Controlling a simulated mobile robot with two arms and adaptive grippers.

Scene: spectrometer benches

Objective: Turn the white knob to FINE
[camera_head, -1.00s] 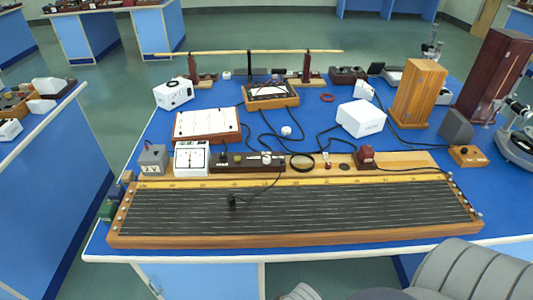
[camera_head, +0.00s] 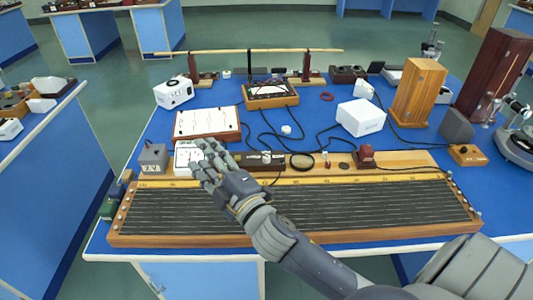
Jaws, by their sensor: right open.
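A small white knob (camera_head: 266,156) stands on the dark strip (camera_head: 258,165) behind the long slatted wire board (camera_head: 370,208). Any lettering by the knob is too small to read. My right gripper (camera_head: 205,152) is open and reaches in from the lower right, over the left part of the board. It is to the left of the white knob and apart from it. Its fingers cover much of the white dial meter (camera_head: 182,154) and the left end of the dark strip. I cannot tell whether they touch the meter. My left gripper is out of view.
A grey box (camera_head: 153,158) stands left of the meter. A white panel box (camera_head: 207,123), a white block (camera_head: 360,117) and a dark red block (camera_head: 365,156) stand around. Loose black cables lie on the blue table (camera_head: 320,90). A wooden box (camera_head: 418,95) stands at the right.

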